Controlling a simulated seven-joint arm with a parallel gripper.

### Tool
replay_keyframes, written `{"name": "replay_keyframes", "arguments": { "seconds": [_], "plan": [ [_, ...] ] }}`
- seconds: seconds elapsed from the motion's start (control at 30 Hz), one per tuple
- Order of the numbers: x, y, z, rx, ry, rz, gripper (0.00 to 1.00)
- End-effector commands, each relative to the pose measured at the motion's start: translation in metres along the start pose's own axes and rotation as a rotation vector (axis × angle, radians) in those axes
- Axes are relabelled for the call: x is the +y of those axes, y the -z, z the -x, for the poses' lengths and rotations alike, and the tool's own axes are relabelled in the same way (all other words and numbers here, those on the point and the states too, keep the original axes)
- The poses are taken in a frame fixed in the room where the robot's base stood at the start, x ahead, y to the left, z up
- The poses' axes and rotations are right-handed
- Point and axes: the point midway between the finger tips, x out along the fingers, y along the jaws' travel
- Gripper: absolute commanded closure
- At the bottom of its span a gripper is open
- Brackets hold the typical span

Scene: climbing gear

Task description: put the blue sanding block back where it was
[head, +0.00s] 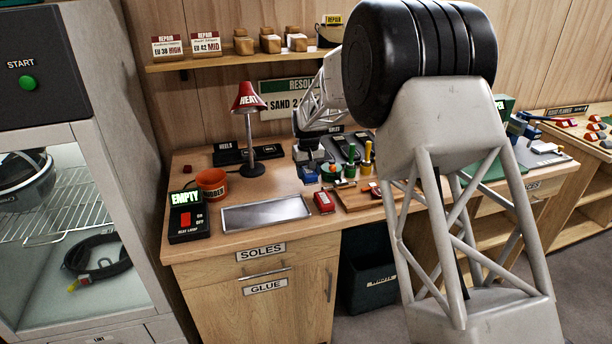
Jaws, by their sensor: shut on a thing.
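My gripper (311,162) points down over the back middle of the workbench, small and partly dark in the head view. It is shut on a small blue block (308,174), which looks like the blue sanding block. The block is low, near the bench top; I cannot tell whether it touches the bench. A green-and-orange item (328,172) is close on its right.
Bottles with yellow tops (366,156), a red box (324,202) and a wooden board (357,196) crowd the right. A metal tray (266,213), red lamp (249,100) and orange tub (211,183) are left. My arm hides part of the bench.

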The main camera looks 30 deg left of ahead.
Motion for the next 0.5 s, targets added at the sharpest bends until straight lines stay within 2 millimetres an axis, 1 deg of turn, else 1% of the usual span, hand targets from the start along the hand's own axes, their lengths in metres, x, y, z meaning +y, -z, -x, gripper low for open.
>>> {"name": "replay_keyframes", "arguments": {
  "seconds": [0.03,0.2,0.33,0.5],
  "plan": [
    [0.001,0.006,-0.001,0.000,0.000,0.000,0.73],
    [0.003,0.024,-0.003,0.001,0.000,0.000,0.73],
    [0.004,0.034,-0.004,0.000,0.000,0.000,0.73],
    [0.004,0.039,-0.004,0.000,0.000,0.000,0.73]
  ]
}}
